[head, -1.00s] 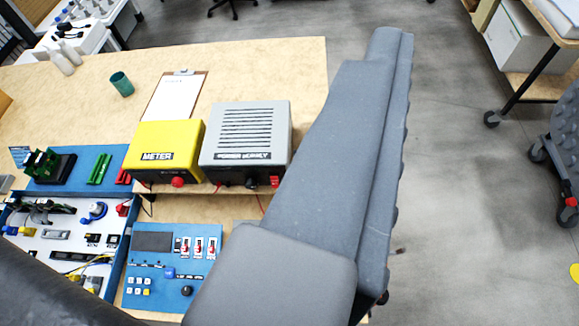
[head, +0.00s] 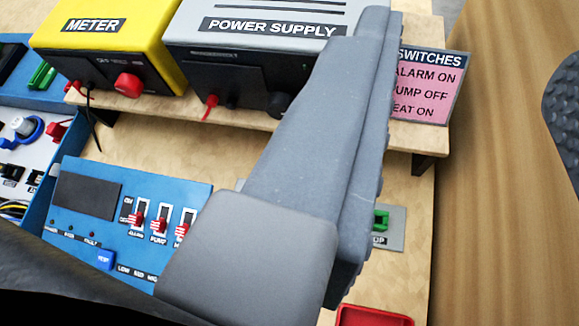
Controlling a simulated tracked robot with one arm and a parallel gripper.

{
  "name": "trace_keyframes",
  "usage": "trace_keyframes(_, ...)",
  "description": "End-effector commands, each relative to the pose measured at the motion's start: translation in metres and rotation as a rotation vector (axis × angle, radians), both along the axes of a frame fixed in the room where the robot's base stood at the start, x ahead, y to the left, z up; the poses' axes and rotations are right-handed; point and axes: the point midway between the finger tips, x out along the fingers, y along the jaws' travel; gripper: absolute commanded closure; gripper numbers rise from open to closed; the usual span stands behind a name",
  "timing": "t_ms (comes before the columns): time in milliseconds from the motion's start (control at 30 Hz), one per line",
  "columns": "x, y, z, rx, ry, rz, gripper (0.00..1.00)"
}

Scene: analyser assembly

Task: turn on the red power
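No switch labelled as red power can be made out. The grey power supply (head: 270,45) stands on a wooden shelf, with a red plug and a dark knob on its black front. The blue control panel (head: 75,235) is at lower left, with three red-handled switches (head: 159,225); the labels ALARM and PUMP are partly readable, the third is unclear. My gripper (head: 378,30) is a large grey shape reaching up across the middle, its tip in front of the power supply's right side. It hides part of the panel and supply. Its opening cannot be seen.
A yellow meter (head: 105,40) stands left of the supply. A pink switches sign (head: 425,85) stands at right, reading alarm on, pump off and apparently heat on. Bare bench shows between.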

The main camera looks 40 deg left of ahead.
Motion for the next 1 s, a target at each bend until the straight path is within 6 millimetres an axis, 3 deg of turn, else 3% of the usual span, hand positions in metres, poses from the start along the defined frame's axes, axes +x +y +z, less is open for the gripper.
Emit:
trace_keyframes(33,-0.005,0.009,-0.044,-0.007,0.025,0.025,0.6)
trace_keyframes(133,-0.014,0.02,-0.089,-0.002,0.04,0.062,0.6)
trace_keyframes(233,-0.022,0.027,-0.117,0.002,0.051,0.09,0.6)
trace_keyframes(467,-0.022,0.032,-0.134,0.007,0.055,0.107,0.6)
trace_keyframes(1000,0.036,0.048,-0.159,0.005,0.056,0.106,0.6)
